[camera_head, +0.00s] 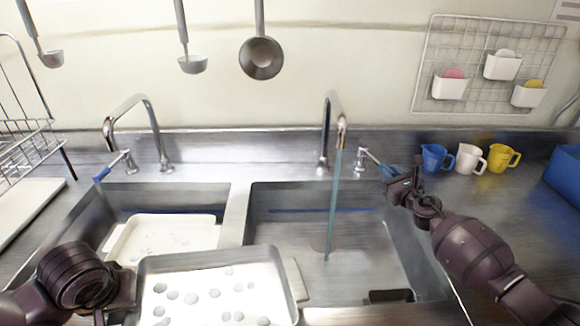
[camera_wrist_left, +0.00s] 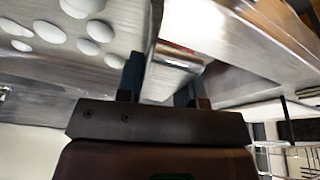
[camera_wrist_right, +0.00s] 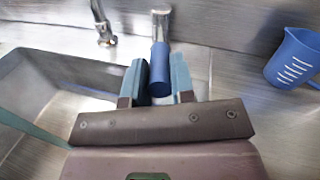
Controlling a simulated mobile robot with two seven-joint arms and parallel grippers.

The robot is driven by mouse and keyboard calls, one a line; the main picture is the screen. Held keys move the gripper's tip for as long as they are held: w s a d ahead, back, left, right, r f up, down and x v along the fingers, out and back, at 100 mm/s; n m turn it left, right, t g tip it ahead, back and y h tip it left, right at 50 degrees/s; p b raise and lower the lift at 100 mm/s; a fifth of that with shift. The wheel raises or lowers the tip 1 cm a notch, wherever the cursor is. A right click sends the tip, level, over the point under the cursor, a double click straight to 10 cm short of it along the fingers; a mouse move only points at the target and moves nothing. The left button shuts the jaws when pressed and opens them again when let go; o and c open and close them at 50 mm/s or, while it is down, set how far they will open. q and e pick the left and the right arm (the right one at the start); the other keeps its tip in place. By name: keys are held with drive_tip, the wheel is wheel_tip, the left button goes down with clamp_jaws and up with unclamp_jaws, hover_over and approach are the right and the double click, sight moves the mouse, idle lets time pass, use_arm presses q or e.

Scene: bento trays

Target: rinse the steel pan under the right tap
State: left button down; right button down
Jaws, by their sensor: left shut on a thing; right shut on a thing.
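The steel pan (camera_head: 288,282) is held at the front, tilted a little, over the left sink's front and the divider. Several white round spots lie on its inside. My left gripper (camera_wrist_left: 160,75) is shut on the pan's left end; in the head view its fingers are mostly hidden. The right tap (camera_head: 331,110) runs, and a thin water stream (camera_head: 333,205) falls into the right sink, to the right of the pan and apart from it. My right gripper (camera_head: 392,180) is shut on that tap's blue lever handle (camera_wrist_right: 160,68).
A white tray (camera_head: 165,218) sits in the left sink, under the left tap (camera_head: 133,100). The right sink (camera_head: 375,255) is mostly clear, with a dark block near its front right. Blue, white and yellow cups (camera_head: 468,158) stand at right. A wire rack (camera_head: 22,130) stands at left.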

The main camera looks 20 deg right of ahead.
use_arm(q)
drive_tip(key=shift+r, duration=0.1)
use_arm(e)
drive_tip(key=c, duration=1)
unclamp_jaws()
drive_tip(key=shift+o, duration=0.2)
drive_tip(key=shift+s, duration=0.1)
use_arm(q)
wheel_tip(320, 180, up, 2)
drive_tip(key=shift+r+p, duration=0.1)
drive_tip(key=shift+p, duration=0.5)
drive_tip(key=shift+w, duration=0.1)
use_arm(e)
drive_tip(key=s, duration=1.1)
drive_tip(key=shift+s, duration=0.4)
drive_tip(key=shift+d, duration=0.1)
